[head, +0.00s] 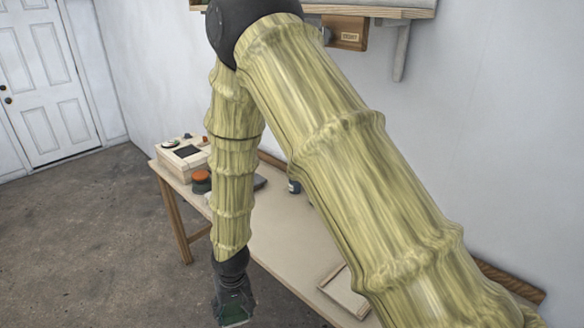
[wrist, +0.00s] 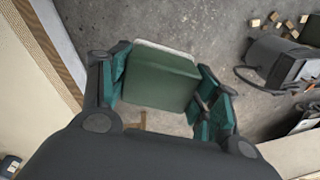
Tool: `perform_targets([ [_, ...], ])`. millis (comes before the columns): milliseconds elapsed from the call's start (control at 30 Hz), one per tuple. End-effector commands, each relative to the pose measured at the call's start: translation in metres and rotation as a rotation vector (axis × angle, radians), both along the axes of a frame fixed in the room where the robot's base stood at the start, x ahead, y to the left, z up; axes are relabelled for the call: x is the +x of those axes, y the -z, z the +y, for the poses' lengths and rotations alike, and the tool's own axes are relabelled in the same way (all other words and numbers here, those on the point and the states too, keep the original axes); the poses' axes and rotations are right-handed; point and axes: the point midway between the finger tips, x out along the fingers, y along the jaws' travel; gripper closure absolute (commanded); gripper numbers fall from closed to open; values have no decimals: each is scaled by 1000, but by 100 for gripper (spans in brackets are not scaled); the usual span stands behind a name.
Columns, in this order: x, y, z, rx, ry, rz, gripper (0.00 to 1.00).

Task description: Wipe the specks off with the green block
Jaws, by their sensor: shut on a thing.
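My gripper (head: 233,304) is shut on the green block (head: 235,320), low in the head view in front of the table's near edge. In the wrist view my gripper (wrist: 163,66) has its teal fingers on both sides of the green block (wrist: 160,80), which has a pale layer along its far edge. The floor shows behind the block, so it hangs off the table. The table top (head: 285,235) is pale and partly hidden by my arm. I cannot make out any specks on it.
On the table stand a pale box (head: 183,164), an orange-topped jar (head: 201,180) and a small dark bottle (head: 294,186). A shallow framed tray (head: 343,294) lies nearer. The wrist view shows a dark machine (wrist: 280,62) and several wooden offcuts (wrist: 281,24) on the floor.

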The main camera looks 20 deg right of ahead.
Motion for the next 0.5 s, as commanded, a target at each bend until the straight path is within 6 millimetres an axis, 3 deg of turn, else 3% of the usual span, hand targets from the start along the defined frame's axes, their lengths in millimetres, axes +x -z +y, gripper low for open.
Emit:
perform_targets([
  [33, 0, -13, 1, 5, 0, -4, 57],
  [233, 2, -35, 12, 32, -3, -31, 57],
  [500, 11, -36, 38, 82, -11, -79, 57],
])
